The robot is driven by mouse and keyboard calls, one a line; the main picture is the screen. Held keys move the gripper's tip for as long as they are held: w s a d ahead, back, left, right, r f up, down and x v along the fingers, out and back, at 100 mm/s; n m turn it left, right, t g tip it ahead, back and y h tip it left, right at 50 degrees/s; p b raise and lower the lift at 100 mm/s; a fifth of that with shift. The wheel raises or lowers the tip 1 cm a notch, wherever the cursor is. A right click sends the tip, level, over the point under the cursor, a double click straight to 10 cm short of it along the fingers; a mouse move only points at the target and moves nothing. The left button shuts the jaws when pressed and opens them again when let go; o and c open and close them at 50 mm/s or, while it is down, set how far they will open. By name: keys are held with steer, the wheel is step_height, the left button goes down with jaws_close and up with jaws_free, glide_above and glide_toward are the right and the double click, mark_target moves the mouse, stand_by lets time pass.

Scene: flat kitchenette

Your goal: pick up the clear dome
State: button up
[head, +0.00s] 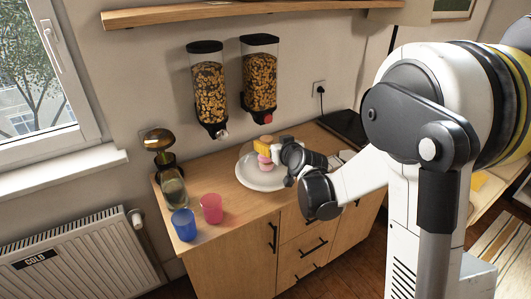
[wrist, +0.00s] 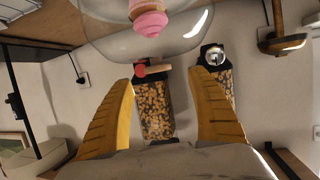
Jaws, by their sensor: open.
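The clear dome (wrist: 110,40) shows across the top of the wrist view, which is turned upside down. A pink cupcake (wrist: 148,20) is seen through it. A wooden piece (wrist: 158,68), seemingly the dome's knob, lies just ahead of my fingers. My gripper (wrist: 163,80) is open, with one yellow finger on each side and nothing clasped. In the head view my gripper (head: 264,149) is over the white plate (head: 250,181) on the counter. The dome's outline is barely visible there, and my arm covers part of the plate's right side.
A blue cup (head: 184,225), a pink cup (head: 211,208) and a glass vessel (head: 173,190) stand at the counter's left end. Two cereal dispensers (head: 209,92) (head: 260,80) hang on the wall behind. A dark flat item (head: 343,126) lies at the right. Counter between pink cup and plate is clear.

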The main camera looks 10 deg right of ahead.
mark_target(268, 140)
steer(key=b+x, duration=0.1)
steer(key=x, duration=0.2)
steer(key=b+x, duration=0.1)
steer(key=x, duration=0.2)
steer(key=shift+w+d+f, duration=0.1)
steer(key=shift+d+f, duration=0.1)
steer(key=shift+f, duration=0.05)
steer(key=shift+r, duration=0.1)
jaws_close()
